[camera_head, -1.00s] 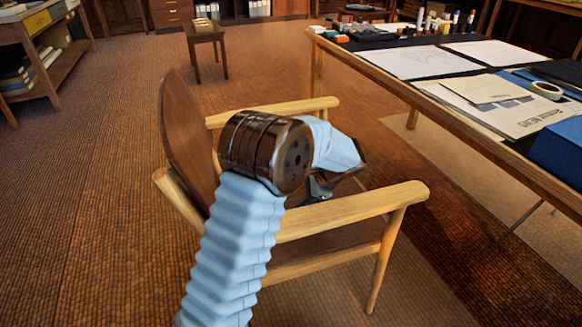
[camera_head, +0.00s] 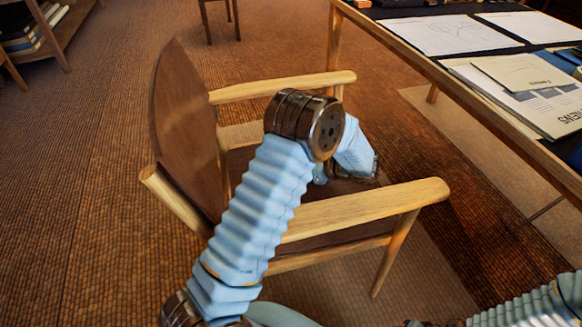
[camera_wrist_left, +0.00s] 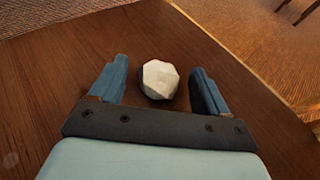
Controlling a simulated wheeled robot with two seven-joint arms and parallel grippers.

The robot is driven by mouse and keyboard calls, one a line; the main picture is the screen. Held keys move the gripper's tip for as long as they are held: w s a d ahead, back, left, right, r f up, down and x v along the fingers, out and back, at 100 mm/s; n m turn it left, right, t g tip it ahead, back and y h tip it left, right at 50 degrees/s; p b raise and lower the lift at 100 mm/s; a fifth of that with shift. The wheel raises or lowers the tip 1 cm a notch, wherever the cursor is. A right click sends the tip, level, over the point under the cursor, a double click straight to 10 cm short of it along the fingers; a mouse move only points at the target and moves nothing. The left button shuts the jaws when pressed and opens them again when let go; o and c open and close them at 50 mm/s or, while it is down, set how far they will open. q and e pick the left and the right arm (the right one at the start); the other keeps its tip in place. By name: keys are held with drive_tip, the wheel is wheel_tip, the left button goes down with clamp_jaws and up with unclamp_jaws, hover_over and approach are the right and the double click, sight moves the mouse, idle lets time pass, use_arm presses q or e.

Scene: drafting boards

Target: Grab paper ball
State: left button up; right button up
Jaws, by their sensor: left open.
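The paper ball (camera_wrist_left: 159,79) is a white, crumpled, faceted lump lying on a brown surface that looks like the chair seat. In the left wrist view it sits between the two blue fingers of my left gripper (camera_wrist_left: 157,70). The fingers are open, with a gap on each side of the ball. In the head view my left arm bends down over the seat of the wooden armchair (camera_head: 365,212) and hides the ball and most of the gripper. My right arm (camera_head: 530,305) shows at the bottom right; its gripper is out of view.
The armchair's wooden armrests and brown backrest (camera_head: 180,130) stand around my left forearm. A drafting table (camera_head: 465,85) with paper sheets (camera_head: 450,33) and a newspaper (camera_head: 545,105) is at the right. A small stool (camera_head: 218,5) stands behind. Open floor lies left of the chair.

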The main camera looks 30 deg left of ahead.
use_arm(q)
drive_tip(key=c, duration=1.1)
drive_tip(key=shift+c, duration=0.3)
